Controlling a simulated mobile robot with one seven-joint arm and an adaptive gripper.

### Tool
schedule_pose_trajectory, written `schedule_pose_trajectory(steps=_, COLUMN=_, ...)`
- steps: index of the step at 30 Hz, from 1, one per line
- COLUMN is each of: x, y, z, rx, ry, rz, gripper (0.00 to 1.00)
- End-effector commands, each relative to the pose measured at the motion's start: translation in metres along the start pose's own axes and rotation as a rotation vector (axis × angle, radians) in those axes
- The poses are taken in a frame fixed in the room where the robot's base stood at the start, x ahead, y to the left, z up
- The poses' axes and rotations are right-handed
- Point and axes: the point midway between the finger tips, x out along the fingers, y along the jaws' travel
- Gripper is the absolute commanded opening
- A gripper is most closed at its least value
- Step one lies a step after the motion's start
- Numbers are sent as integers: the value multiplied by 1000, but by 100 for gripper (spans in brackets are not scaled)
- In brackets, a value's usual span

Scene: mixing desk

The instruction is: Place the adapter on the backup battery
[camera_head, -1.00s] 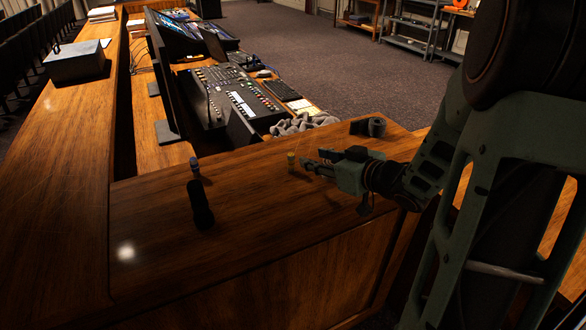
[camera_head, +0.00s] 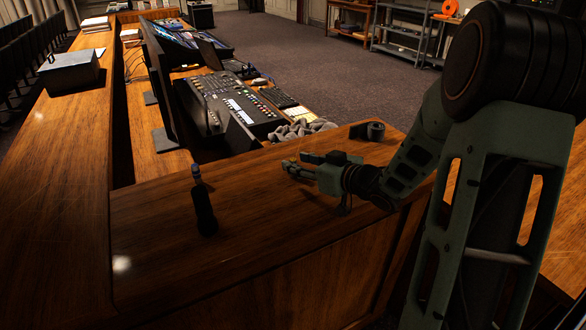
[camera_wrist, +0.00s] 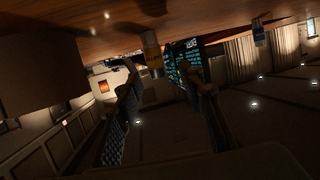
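A small yellow-banded cylinder (camera_wrist: 153,58) stands on the wooden desk top and shows upside down in the wrist view. In the head view my gripper (camera_head: 290,164) is low over the desk, its fingertips at this cylinder and mostly hiding it. In the wrist view my gripper (camera_wrist: 168,88) is open, with the cylinder between and beyond the fingertips. A second small cylinder, blue and pale (camera_wrist: 259,33), stands apart; in the head view it is left of my gripper (camera_head: 196,174). I cannot tell which cylinder is the adapter and which the backup battery.
A dark upright bottle-like object (camera_head: 204,213) stands in front of the second cylinder. A black ring-shaped roll (camera_head: 367,130) lies behind my gripper. The mixing console (camera_head: 235,105) and monitors are farther back. The desk between my gripper and the bottle-like object is clear.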

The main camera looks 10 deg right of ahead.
Motion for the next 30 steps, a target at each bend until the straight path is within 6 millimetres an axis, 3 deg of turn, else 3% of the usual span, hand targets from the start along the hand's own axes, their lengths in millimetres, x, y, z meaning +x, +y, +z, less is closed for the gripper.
schedule_pose_trajectory(steps=6, x=28, y=1, z=-1, rx=0, ry=0, rz=-1, gripper=36)
schedule_pose_trajectory(steps=14, x=30, y=2, z=-1, rx=0, ry=-1, rz=0, gripper=36)
schedule_pose_trajectory(steps=24, x=30, y=2, z=-1, rx=0, ry=0, rz=1, gripper=0)
schedule_pose_trajectory(steps=30, x=30, y=2, z=-1, rx=-1, ry=0, rz=1, gripper=0)
